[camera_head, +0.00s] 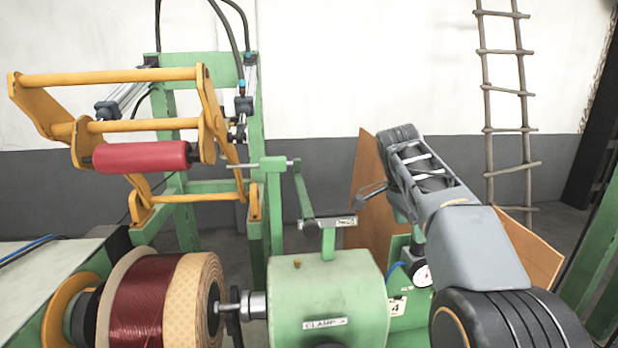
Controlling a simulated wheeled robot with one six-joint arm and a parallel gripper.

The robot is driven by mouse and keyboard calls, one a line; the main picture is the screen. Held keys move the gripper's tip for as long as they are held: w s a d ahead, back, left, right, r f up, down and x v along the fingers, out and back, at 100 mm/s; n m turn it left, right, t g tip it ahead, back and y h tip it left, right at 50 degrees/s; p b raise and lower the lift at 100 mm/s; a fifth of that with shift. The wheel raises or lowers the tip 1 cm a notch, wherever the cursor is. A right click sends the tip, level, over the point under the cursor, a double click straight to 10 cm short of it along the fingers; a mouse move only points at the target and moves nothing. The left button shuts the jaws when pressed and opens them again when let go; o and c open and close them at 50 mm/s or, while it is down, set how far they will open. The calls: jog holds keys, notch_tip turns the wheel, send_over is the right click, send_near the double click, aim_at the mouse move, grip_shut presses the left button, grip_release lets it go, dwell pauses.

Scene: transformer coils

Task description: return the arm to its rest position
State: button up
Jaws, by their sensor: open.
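My arm rises from the lower right of the head view, with its dark wheel-like joint at the bottom and its grey links reaching up and left. My gripper (371,192) is at the far end of the arm, small and partly hidden by the wrist. It points left, is open and appears empty. It is above and to the right of the green machine housing (325,290) labelled "CLAMP", apart from it as far as I can tell.
A coil of dark red wire (148,300) sits on a spindle at lower left. Above it, a yellow frame (135,77) holds a red roller (140,157). A pressure gauge (422,275) is close beside my arm. Brown boards (372,205) and a ladder (508,90) lean behind.

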jog(key=s+a+f+n+t+y+b, duration=0.1)
jog(key=s+a+f+n+t, duration=0.1)
jog(key=s+f+n, duration=0.6)
jog(key=s+a+f+n+t+y+b, duration=0.2)
jog(key=s+a+f+n, duration=0.2)
jog(key=s+f+n, duration=0.4)
jog(key=s+f, duration=0.3)
jog(key=shift+s+a+f+t, duration=0.15)
jog(key=shift+a+f+t, duration=0.15)
jog(key=shift+t, duration=0.1)
jog(key=shift+d, duration=0.1)
dwell(1.4)
